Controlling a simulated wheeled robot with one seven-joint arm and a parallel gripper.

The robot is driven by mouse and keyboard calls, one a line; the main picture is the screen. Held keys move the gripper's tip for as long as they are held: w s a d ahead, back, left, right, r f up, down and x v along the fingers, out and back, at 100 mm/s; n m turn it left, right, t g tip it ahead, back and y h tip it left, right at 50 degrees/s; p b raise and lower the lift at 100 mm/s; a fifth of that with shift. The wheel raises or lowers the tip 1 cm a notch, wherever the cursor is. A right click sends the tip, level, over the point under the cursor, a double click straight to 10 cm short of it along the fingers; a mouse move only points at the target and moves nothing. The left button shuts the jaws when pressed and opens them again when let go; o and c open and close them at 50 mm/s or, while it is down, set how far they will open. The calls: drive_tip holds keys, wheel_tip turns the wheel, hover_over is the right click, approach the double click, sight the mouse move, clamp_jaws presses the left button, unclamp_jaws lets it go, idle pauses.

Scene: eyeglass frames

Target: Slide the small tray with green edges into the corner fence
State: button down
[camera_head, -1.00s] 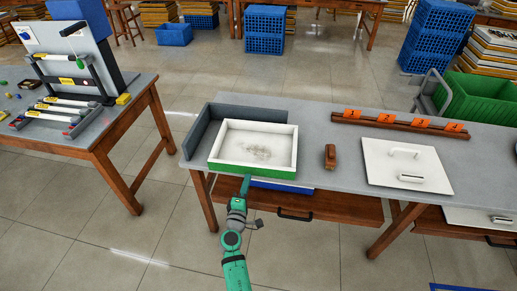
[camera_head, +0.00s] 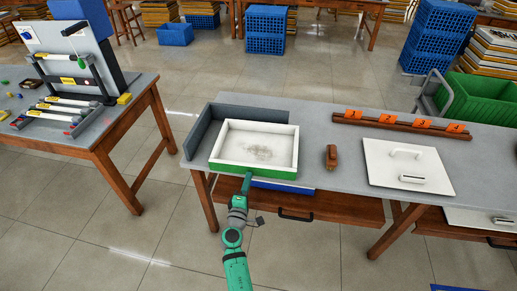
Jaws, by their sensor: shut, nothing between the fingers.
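The small tray (camera_head: 243,173) has white walls, a green front edge and a greyish patch of small bits inside. It sits on the grey table near the front left. The dark grey corner fence (camera_head: 190,140) runs along the table's left side and behind the tray. The tray lies inside the angle of the fence, close to both arms; I cannot tell whether it touches them.
A brown block (camera_head: 331,157) lies right of the tray, and a white lidded board (camera_head: 408,167) further right. A rack with orange tags (camera_head: 402,122) stands at the back. A blue-edged drawer (camera_head: 283,187) is below the table's front edge.

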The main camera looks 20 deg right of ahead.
sight(251, 169)
drive_tip(key=shift+w+d, duration=0.25)
drive_tip(key=shift+w, duration=0.1)
idle(0.6)
drive_tip(key=shift+x, duration=2.4)
drive_tip(key=shift+s+a+r, duration=0.25)
drive_tip(key=shift+s+a, duration=0.15)
drive_tip(key=shift+s, duration=0.2)
drive_tip(key=shift+s+a+r, duration=0.25)
drive_tip(key=shift+s+a, duration=0.2)
drive_tip(key=shift+s, duration=0.2)
drive_tip(key=shift+a, duration=0.1)
drive_tip(key=shift+s, duration=0.1)
